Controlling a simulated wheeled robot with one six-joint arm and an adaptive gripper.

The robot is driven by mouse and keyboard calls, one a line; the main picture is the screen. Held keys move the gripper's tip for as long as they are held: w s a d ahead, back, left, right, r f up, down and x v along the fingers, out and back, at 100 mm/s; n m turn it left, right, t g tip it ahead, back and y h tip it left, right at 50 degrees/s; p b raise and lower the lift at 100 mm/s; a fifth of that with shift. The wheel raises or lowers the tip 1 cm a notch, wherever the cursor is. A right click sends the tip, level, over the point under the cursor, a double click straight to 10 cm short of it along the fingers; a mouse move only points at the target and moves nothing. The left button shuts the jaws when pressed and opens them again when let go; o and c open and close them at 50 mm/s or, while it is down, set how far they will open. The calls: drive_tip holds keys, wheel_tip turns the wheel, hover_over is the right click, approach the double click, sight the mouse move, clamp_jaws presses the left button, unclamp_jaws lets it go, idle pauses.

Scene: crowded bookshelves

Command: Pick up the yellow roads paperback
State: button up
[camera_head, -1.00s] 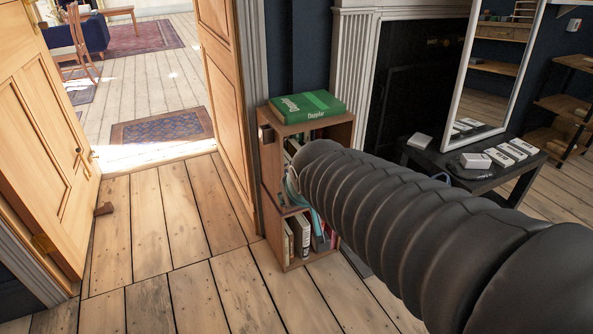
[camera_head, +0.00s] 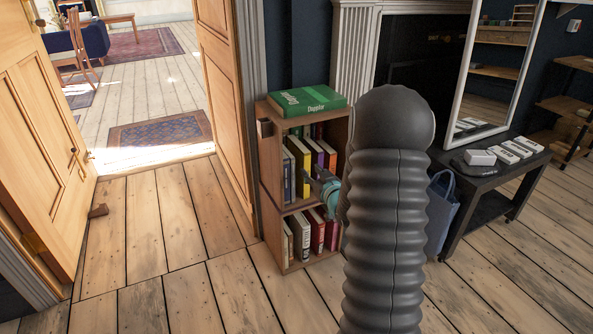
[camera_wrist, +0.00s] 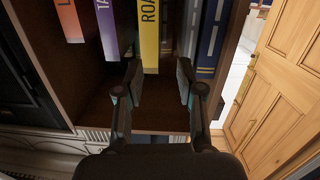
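The yellow roads paperback (camera_head: 303,172) stands upright in the upper compartment of a small wooden bookcase, between other books. In the wrist view its yellow spine (camera_wrist: 149,35) shows the letters ROA. My gripper (camera_wrist: 159,80) is open and empty, its fingertips apart near the visible end of the yellow spine. The spine lies between the fingers in the picture, closer to the left one; contact cannot be told. In the head view my gripper (camera_head: 316,180) is in front of the upper compartment, at the right of the yellow spine.
A purple book (camera_wrist: 107,30) and an orange book (camera_wrist: 70,22) stand on one side of the yellow one, dark blue books (camera_wrist: 211,38) on the other. A green book (camera_head: 306,102) lies on top of the bookcase (camera_head: 271,195). A blue bag (camera_head: 440,210) stands at the right.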

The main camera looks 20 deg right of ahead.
sight(298, 160)
drive_tip(key=shift+t+y, duration=0.4)
drive_tip(key=shift+t, duration=0.2)
drive_tip(key=w+f, duration=0.1)
drive_tip(key=w, duration=0.3)
drive_tip(key=w+f, duration=0.1)
drive_tip(key=w, duration=0.4)
drive_tip(key=w+d+f, duration=0.1)
drive_tip(key=w, duration=0.3)
drive_tip(key=shift+w+d+f, duration=0.1)
drive_tip(key=shift+w+f, duration=0.15)
drive_tip(key=shift+f, duration=0.15)
clamp_jaws()
